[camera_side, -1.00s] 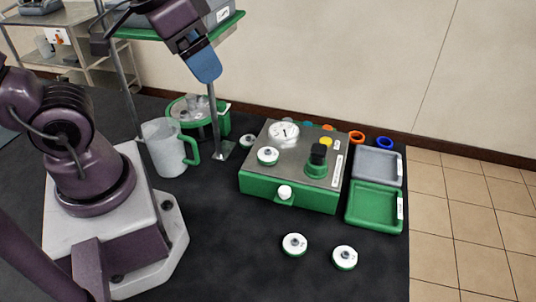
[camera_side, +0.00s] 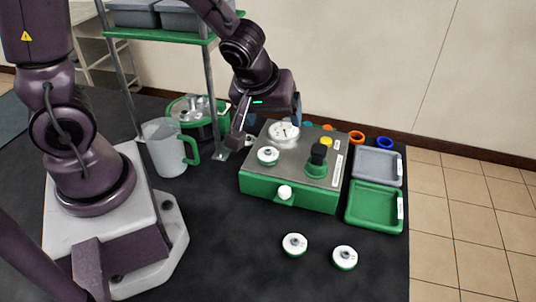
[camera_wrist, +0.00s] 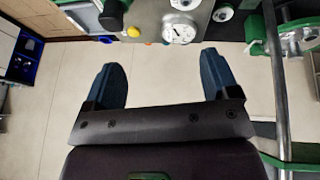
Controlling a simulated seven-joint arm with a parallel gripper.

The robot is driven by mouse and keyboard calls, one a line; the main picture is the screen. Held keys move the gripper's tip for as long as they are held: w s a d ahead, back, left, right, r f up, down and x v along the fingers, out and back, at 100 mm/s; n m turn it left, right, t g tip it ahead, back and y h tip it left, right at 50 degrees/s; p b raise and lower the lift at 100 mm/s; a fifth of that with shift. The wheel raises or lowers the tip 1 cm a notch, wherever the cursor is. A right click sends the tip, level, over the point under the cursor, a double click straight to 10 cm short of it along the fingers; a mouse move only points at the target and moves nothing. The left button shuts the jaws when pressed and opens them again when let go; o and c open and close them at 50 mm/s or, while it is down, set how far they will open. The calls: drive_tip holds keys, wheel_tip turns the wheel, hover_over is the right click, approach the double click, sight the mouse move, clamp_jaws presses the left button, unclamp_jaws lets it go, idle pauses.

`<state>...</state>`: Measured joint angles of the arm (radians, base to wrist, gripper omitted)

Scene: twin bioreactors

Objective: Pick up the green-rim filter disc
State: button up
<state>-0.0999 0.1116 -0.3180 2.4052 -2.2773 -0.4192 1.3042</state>
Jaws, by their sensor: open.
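Several white filter discs show dark centres and some green at the rim. In the side view, one disc (camera_side: 268,155) sits on top of the control box (camera_side: 290,196). Two more lie on the dark table in front, a left one (camera_side: 295,243) and a right one (camera_side: 344,257). Another disc, left of the box, is mostly hidden behind my gripper (camera_side: 268,122); the wrist view shows a disc beside the box (camera_wrist: 223,13). My gripper is open and empty, above the back left of the box near the gauge (camera_side: 284,131).
A clear jug (camera_side: 164,148) with a green handle and a green-based vessel (camera_side: 193,108) stand at left. A shelf post (camera_side: 211,95) rises near my arm. Grey (camera_side: 377,165) and green (camera_side: 374,207) trays sit right of the box. Orange and blue rings lie behind. The front table is mostly clear.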

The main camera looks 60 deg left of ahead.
drive_tip(key=s, duration=0.1)
drive_tip(key=g, duration=0.1)
hover_over(268, 150)
drive_tip(key=s+d, duration=0.1)
drive_tip(key=d, duration=0.1)
drive_tip(key=shift+m+y, duration=0.4)
drive_tip(key=f, duration=0.7)
drive_tip(key=shift+s+a+f, duration=0.2)
drive_tip(key=shift+s+x, duration=0.2)
drive_tip(key=shift+x, duration=2.45)
drive_tip(key=shift+c, duration=0.5)
drive_tip(key=c, duration=0.9)
drive_tip(key=shift+c, duration=0.2)
wheel_tip(268, 150, up, 13)
